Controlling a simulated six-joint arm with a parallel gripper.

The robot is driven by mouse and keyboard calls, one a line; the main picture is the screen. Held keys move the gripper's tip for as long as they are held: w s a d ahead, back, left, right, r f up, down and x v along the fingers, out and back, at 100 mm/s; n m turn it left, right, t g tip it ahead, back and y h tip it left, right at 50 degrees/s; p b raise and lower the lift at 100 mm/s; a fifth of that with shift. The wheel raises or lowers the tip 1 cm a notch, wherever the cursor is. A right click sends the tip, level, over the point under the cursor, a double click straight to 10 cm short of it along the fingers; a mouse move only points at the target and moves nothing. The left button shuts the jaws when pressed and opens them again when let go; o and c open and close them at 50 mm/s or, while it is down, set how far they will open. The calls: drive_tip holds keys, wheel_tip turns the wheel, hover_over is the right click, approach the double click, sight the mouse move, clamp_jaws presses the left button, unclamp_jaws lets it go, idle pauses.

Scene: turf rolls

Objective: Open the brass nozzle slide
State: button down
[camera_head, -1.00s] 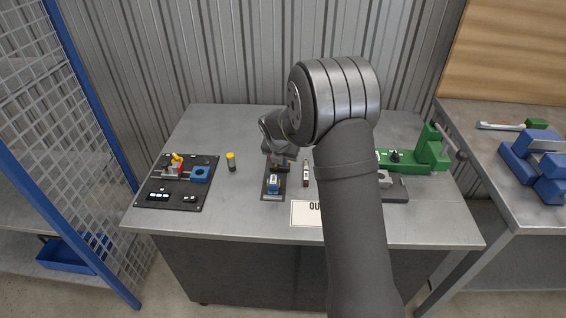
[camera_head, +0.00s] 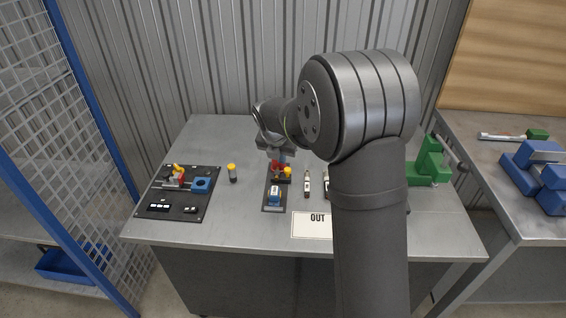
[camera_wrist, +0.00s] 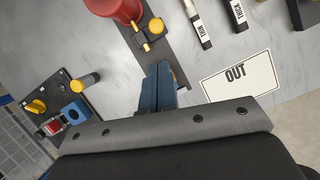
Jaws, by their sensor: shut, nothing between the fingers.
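A dark narrow plate (camera_head: 268,204) lies at the middle of the bench. In the wrist view, the red part (camera_wrist: 115,8) and brass-yellow parts (camera_wrist: 154,26) sit near the top. I take these brass parts to be the nozzle slide, but cannot tell its position. My gripper (camera_wrist: 158,72) is shut and empty, apart from the brass parts in the wrist view. It hides much of the plate's near end.
A black panel (camera_head: 190,212) with levers and a yellow-capped cylinder (camera_head: 232,174) are at left. Thin and thick markers (camera_head: 307,184) and an OUT card (camera_head: 304,229) are at right. A green fixture (camera_head: 431,165) stands beyond my arm.

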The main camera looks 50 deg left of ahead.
sight(281, 176)
drive_tip(key=w+a+f+m+y, duration=0.1)
drive_tip(key=w+f+m, duration=0.1)
drive_tip(key=m, duration=0.8)
drive_tip(key=w+a+f+m+y, duration=0.2)
drive_tip(key=f+m, duration=0.2)
drive_tip(key=m, duration=0.6)
drive_tip(key=w+a+f+m+y, duration=0.1)
drive_tip(key=w+f+m, duration=0.1)
drive_tip(key=m, duration=0.7)
drive_tip(key=shift+w+a+f+m+y, duration=0.25)
drive_tip(key=shift+a+f+m+y, duration=0.05)
drive_tip(key=shift+f+m, duration=0.1)
